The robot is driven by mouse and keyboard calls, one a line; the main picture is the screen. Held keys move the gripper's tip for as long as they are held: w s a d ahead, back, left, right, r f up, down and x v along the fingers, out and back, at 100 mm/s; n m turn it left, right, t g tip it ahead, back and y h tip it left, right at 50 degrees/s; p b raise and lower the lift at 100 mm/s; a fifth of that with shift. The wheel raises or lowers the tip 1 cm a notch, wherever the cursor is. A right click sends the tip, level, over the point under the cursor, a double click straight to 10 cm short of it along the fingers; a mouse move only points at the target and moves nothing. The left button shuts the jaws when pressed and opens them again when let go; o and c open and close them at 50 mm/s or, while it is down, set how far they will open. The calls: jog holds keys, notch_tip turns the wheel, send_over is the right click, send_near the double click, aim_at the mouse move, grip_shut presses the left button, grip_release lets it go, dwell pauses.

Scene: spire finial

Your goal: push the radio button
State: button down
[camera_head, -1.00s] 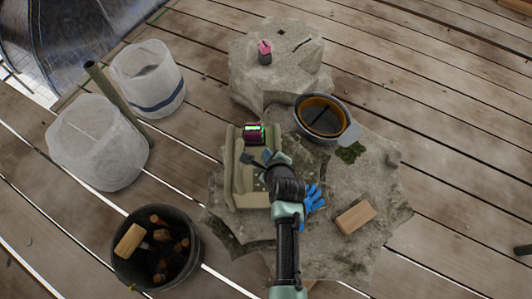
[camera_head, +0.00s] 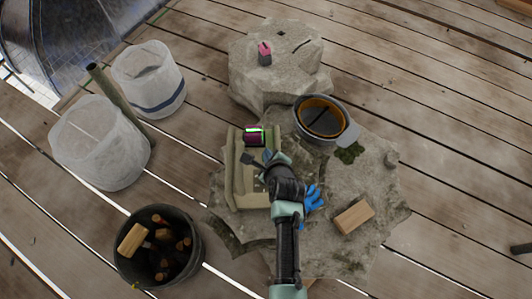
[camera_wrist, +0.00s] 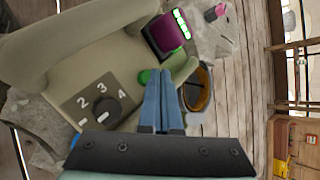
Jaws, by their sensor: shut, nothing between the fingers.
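The radio is a beige boxy unit (camera_head: 237,189) lying on the stone block in the head view. In the wrist view, its body (camera_wrist: 85,50) carries a dark dial (camera_wrist: 107,110) marked with numbers. A round green button (camera_wrist: 147,76) shows just left of my fingertips. A purple box with a lit green display (camera_head: 254,137) sits at the radio's far end, also in the wrist view (camera_wrist: 166,36). My gripper (camera_head: 269,156) is over the radio's right side. Its blue fingers (camera_wrist: 168,78) are together and empty, beside the green button; whether they touch it I cannot tell.
A grey bowl (camera_head: 344,133) stands close right of the radio. A blue glove (camera_head: 314,198) and a wooden block (camera_head: 354,217) lie on the stone (camera_head: 375,185). A bucket of tools (camera_head: 133,274) and two whitish buckets (camera_head: 100,155) stand on the planks at left.

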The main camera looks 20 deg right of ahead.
notch_tip(320, 180, up, 5)
jog(key=p, duration=0.4)
jog(key=shift+r+p, duration=0.15)
jog(key=shift+p, duration=0.25)
jog(key=w+a+r+n+t+p, duration=0.1)
jog(key=w+r+n+t+p, duration=0.25)
jog(key=r, duration=1.15)
jog(key=w+a+r+n+t, duration=0.2)
jog(key=w+r+n, duration=0.3)
jog(key=r, duration=1)
jog(key=w+a+r+n+t+p, duration=0.1)
jog(key=w+r+n+t, duration=0.3)
jog(key=r, duration=1.1)
jog(key=s+a+r+n+t+p, duration=0.1)
jog(key=s+r+n, duration=0.4)
jog(key=r, duration=0.7)
jog(key=s+a+r+n+t+p, duration=0.2)
jog(key=s+a+r+n+t, duration=0.2)
jog(key=s+r, duration=0.5)
jog(key=s+a+r+n+t+p, duration=0.1)
jog(key=s+r+n, duration=0.5)
jog(key=r, duration=1.1)
jog(key=s+a+t, duration=0.1)
jog(key=s+t, duration=0.1)
jog(key=shift+a+t+y, duration=0.2)
jog(key=shift+t+y, duration=0.1)
jog(key=shift+t, duration=0.05)
